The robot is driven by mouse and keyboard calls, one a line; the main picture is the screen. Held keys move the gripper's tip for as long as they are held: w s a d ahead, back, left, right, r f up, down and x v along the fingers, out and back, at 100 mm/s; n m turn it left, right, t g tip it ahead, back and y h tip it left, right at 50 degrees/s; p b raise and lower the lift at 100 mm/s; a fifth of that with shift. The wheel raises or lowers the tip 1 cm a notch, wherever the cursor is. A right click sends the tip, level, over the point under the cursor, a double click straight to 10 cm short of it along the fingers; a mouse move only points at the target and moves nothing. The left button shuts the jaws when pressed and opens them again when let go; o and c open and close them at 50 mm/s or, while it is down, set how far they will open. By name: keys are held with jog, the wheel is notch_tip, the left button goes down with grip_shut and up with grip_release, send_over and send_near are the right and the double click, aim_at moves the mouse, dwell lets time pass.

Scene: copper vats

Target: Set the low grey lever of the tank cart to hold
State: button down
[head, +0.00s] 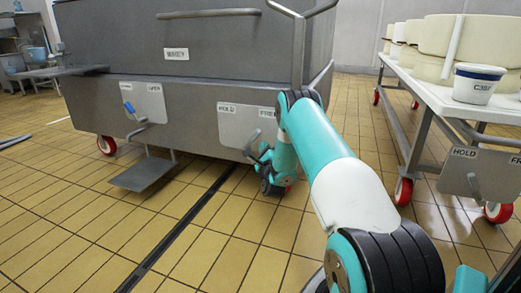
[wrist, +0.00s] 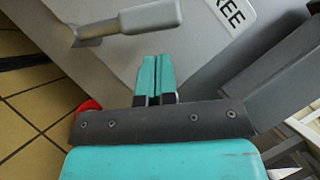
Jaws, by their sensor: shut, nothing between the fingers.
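The tank cart (head: 200,50) is a large grey steel tank on red wheels. Its low plate (head: 235,130) reads HOLD on the left and FREE on the right, partly hidden by my arm. The grey lever (head: 253,139) sits low on this plate. In the wrist view the lever (wrist: 138,20) has a thick grey grip leaning toward the FREE mark (wrist: 232,14). My gripper (wrist: 156,60) is shut and empty, its fingertips in front of the plate, below the lever's grip in the picture and apart from it. In the head view my gripper (head: 263,152) shows small beside the lever.
A blue-handled lever (head: 130,108) on another plate and a foot pedal (head: 145,174) are at the cart's left. A white table cart (head: 440,98) with tubs and its own HOLD lever (head: 474,186) stands right. Tiled floor in front is clear, with a drain channel (head: 180,240).

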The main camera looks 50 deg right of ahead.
aim_at(251, 141)
jog(key=shift+w+a+r+p, duration=0.15)
jog(key=shift+w+r+p, duration=0.55)
jog(key=shift+w, duration=0.25)
jog(key=shift+r, duration=0.15)
jog(key=shift+w+r+n+y, duration=0.1)
jog(key=shift+w+n+y, duration=0.05)
jog(key=shift+n+y, duration=0.2)
